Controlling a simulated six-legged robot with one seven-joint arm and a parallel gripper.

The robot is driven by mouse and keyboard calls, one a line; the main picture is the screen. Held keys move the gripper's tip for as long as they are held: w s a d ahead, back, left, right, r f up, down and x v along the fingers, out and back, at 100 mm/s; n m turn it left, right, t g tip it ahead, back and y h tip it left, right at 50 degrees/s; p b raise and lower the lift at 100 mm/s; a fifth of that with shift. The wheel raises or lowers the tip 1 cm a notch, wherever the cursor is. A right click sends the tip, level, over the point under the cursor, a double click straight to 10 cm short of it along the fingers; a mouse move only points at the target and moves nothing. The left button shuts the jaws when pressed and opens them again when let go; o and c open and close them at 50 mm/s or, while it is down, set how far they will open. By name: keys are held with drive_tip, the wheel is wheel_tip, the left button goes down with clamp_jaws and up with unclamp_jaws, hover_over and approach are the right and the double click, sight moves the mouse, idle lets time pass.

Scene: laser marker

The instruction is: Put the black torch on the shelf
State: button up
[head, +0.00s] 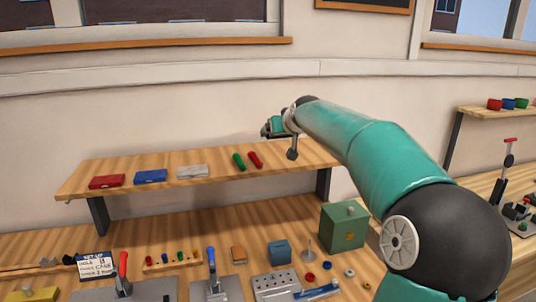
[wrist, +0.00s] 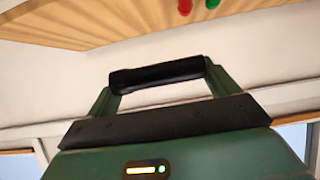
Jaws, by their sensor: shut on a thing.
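The black torch (head: 292,151) shows in the head view as a dark upright shape with a wider lower end, below my wrist at the right part of the upper wooden shelf (head: 130,182). I cannot tell whether it touches the shelf. My gripper (head: 274,126) is above the shelf, partly hidden by my arm. In the wrist view my green gripper (wrist: 158,82) is shut on the torch, a black bar (wrist: 157,74) across its two fingers. The shelf's wooden surface (wrist: 90,22) shows at the top of that view.
A green torch (head: 239,161) and a red torch (head: 255,159) lie on the shelf left of the black torch. Red (head: 107,181), blue (head: 150,176) and grey (head: 192,171) boxes stand further left. The bench below holds clamps, small parts and a green box (head: 343,227).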

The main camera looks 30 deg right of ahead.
drive_tip(key=w+d+f, duration=0.3)
drive_tip(key=w, duration=0.1)
hover_over(282, 160)
wheel_tip(282, 160, down, 5)
drive_tip(key=shift+s+a+r, duration=0.1)
drive_tip(key=f, duration=0.3)
drive_tip(key=shift+w+d+f, duration=0.1)
drive_tip(key=shift+w+d, duration=0.1)
drive_tip(key=shift+w, duration=0.05)
drive_tip(key=shift+f, duration=0.25)
drive_tip(key=shift+s+f, duration=0.1)
